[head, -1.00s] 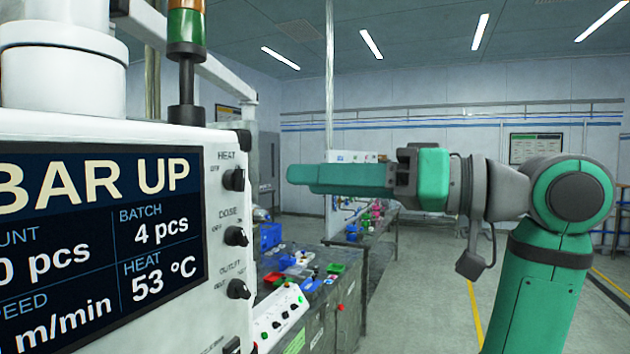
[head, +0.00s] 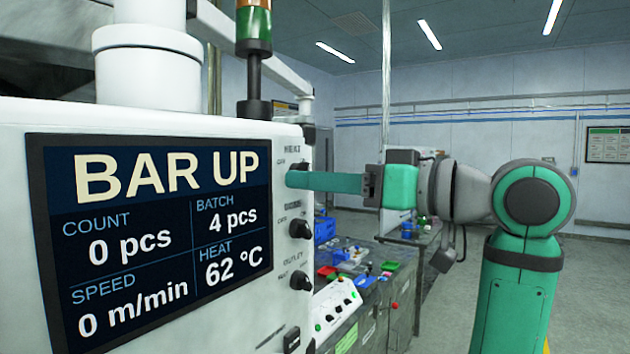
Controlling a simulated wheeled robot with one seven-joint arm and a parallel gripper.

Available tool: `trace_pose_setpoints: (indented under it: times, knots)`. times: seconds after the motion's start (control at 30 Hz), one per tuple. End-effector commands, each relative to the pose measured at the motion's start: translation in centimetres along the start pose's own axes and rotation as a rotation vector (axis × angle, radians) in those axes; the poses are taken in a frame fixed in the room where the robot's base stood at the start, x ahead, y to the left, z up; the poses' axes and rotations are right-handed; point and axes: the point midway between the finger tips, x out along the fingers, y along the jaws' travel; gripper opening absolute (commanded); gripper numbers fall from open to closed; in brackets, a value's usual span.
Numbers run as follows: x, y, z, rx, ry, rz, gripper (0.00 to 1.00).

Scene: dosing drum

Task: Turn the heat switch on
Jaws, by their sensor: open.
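The heat switch (head: 297,167) is a black knob at the top of the white cabinet's side panel, under the label HEAT. My green gripper (head: 292,181) is level with it, its fingertips at the knob and covering its lower part. I see the fingers edge-on, so the gap between them is hidden; the jaws are open. I cannot tell whether they touch the knob or which way the knob points. The display (head: 160,235) reads BAR UP, heat 62 °C.
The dose knob (head: 300,229) and outlet knob (head: 300,281) sit below on the same panel. A signal lamp column (head: 254,50) rises above the cabinet. Behind are a small white control box (head: 335,308) and a bench with coloured parts. Open floor lies to the right.

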Motion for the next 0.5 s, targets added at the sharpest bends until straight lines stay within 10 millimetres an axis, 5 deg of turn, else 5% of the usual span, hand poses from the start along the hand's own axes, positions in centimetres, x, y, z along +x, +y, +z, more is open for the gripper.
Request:
trace_pose_setpoints:
  times: [0.4, 0.5]
  knots:
    - [0.7, 0.12, -0.02, 0.0, 0.001, 0.004, 0.43]
    - [0.74, 0.09, -0.01, 0.0, 0.0, 0.003, 0.21]
